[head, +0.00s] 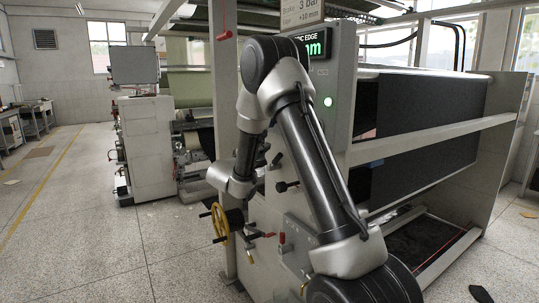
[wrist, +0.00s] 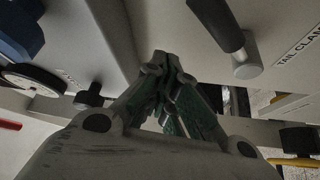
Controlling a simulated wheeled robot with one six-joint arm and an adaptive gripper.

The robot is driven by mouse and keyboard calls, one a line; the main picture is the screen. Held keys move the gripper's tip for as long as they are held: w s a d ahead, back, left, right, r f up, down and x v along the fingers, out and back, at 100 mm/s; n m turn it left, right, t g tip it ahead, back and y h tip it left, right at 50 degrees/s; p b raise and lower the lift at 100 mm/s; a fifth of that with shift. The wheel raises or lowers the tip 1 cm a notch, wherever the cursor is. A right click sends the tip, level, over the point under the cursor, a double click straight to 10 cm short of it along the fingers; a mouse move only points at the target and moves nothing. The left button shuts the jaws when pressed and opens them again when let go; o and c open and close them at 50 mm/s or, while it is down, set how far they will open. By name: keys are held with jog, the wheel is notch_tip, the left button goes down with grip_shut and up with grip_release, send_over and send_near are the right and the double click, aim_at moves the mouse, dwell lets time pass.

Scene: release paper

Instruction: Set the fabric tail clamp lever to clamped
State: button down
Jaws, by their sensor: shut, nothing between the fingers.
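In the wrist view a lever (wrist: 219,24) with a dark cylindrical grip and a pale metal end cap stands out from the pale machine panel at the top. A printed label reading "TAIL CLAM…" (wrist: 300,46), cut off by the frame edge, is on the panel to its right. My gripper (wrist: 165,62) is shut and empty, its fingertips together to the left of and below the lever, apart from it in the picture. The depth between them is hard to judge. In the head view I cannot clearly pick out this lever; my arm covers part of the panel.
A yellow handwheel (head: 219,222) and a red-tipped lever (head: 263,235) project from the machine's front. Open floor (head: 90,240) lies left of the machine.

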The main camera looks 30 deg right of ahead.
jog(key=w+f+v, duration=0.1)
jog(key=f+v, duration=0.1)
jog(key=v, duration=0.7)
jog(key=shift+a, duration=0.55)
